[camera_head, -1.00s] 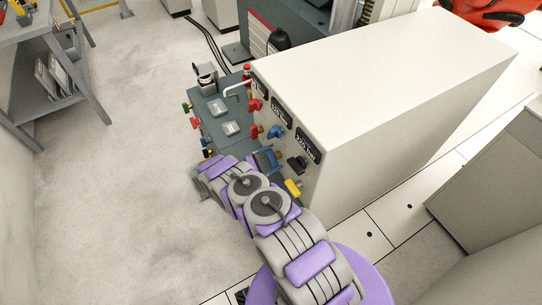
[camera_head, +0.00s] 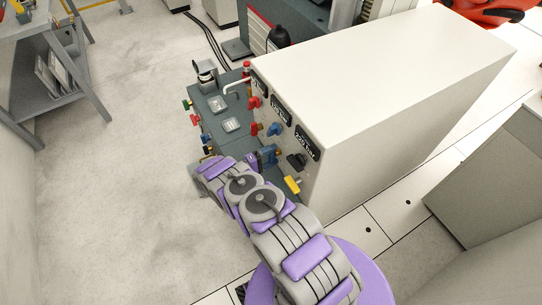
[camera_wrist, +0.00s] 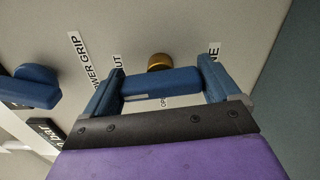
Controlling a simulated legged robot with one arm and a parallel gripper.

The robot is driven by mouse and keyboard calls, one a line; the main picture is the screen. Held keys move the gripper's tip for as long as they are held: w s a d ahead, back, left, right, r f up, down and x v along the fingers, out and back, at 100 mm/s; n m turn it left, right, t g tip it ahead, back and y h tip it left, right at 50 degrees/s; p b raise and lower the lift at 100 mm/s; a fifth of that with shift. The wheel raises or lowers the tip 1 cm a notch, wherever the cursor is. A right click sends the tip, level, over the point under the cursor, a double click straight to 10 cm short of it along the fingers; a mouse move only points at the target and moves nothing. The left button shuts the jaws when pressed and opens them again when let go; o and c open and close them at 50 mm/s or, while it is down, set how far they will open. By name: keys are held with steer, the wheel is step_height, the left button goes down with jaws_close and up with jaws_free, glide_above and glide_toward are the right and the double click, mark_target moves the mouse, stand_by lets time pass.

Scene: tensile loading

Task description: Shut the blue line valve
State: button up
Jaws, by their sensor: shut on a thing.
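The blue line valve handle (camera_wrist: 162,84) is a short blue bar in front of a brass stem (camera_wrist: 159,62) on the pale panel. In the wrist view it lies across the gap between the two blue fingers of my gripper (camera_wrist: 161,88). The fingers are shut on the ends of the bar. Printed labels, partly covered, sit around it, with letters such as "UT" (camera_wrist: 117,64) and "OP". In the head view my gripper (camera_head: 264,156) is at the front panel, and my wrist hides part of the valve.
Another blue handle (camera_wrist: 35,88) is to the left in the wrist view. Red (camera_head: 256,103), black (camera_head: 297,161) and yellow (camera_head: 292,184) handles sit on the same cabinet (camera_head: 400,80). A grey bench (camera_head: 215,105) with small fittings adjoins it.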

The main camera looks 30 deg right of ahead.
steer(key=shift+s+f+m, duration=0.1)
steer(key=shift+f+m, duration=0.05)
steer(key=shift+m, duration=0.35)
steer(key=o, duration=0.8)
steer(key=shift+a, duration=0.35)
steer(key=a+b, duration=0.1)
steer(key=a, duration=0.4)
steer(key=a+b, duration=0.1)
steer(key=a, duration=0.5)
steer(key=a+b, duration=0.1)
steer(key=a, duration=0.4)
steer(key=shift+s+a+f, duration=0.1)
steer(key=shift+s+a, duration=0.15)
steer(key=shift+a, duration=0.15)
